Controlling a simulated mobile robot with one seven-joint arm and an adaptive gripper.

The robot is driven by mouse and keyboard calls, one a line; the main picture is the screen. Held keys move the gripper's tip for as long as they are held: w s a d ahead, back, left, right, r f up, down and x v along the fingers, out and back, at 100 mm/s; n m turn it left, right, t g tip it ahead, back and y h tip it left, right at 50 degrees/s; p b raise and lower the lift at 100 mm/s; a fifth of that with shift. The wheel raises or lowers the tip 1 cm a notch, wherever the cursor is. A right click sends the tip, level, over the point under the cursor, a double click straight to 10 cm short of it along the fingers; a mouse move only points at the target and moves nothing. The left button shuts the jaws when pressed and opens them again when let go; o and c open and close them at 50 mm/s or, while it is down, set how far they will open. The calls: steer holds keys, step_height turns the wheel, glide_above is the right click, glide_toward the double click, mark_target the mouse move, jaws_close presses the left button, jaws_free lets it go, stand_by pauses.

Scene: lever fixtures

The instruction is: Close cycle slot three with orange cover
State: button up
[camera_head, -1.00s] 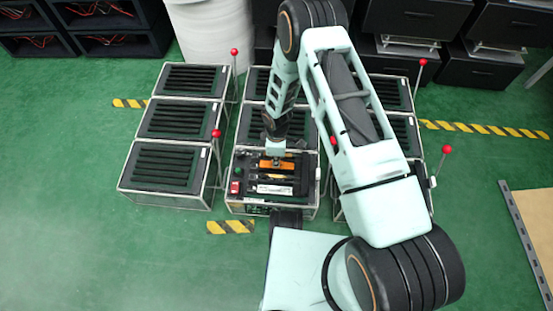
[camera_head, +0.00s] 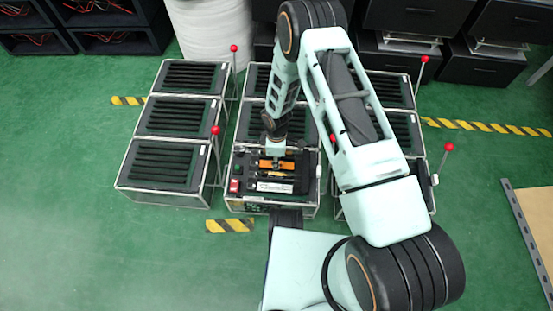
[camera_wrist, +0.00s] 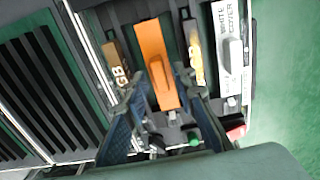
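The orange cover (camera_head: 277,164) lies on the front middle fixture, below my gripper (camera_head: 277,152). My gripper (camera_wrist: 160,85) is open, with one finger on each side of the handle; a gap shows between the fingers. I cannot tell whether the fingertips touch the cover. A white cover (camera_wrist: 230,45) labelled "WHITE COVER" lies to the right, and a brown cover (camera_wrist: 118,62) to the left. The slots' numbers are not readable.
A red button (camera_head: 235,186) and a green one (camera_wrist: 194,140) sit on the same fixture. Black slatted boxes (camera_head: 160,165) stand left, behind and right, with red-knobbed levers (camera_head: 215,131) upright beside them. Green floor is open at left and front.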

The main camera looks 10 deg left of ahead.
steer(key=shift+o, duration=0.2)
step_height(320, 180, up, 12)
stand_by(0.7)
stand_by(0.4)
